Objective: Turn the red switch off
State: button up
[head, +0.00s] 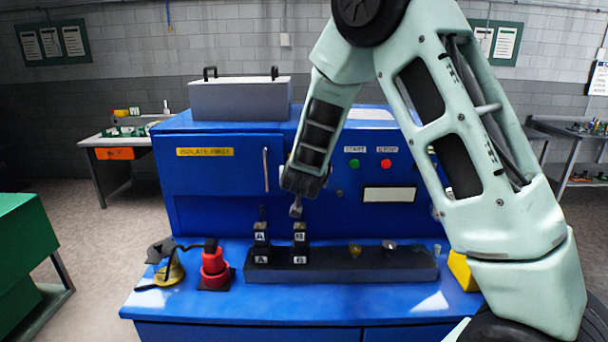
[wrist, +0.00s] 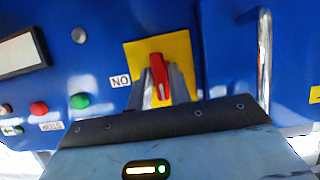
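The red switch (wrist: 159,78) is a red handle on a yellow plate (wrist: 182,52) on the blue panel. The wrist view appears upside down, with an "ON" label (wrist: 120,81) beside the plate. My gripper (wrist: 161,76) has its two grey fingers on either side of the red handle. Whether they press on it or stand slightly apart, I cannot tell. In the head view my arm reaches down in front of the panel and hides the switch and its plate.
A green button (head: 355,164) and a red button (head: 386,163) are right of my wrist. A door handle (head: 266,170) is to the left.

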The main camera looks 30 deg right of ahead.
jog(key=shift+o, duration=0.8)
jog(key=b+v, duration=0.3)
jog(key=v, duration=1.4)
jog(key=shift+s+a+r, duration=0.1)
jog(key=shift+s+a, duration=0.05)
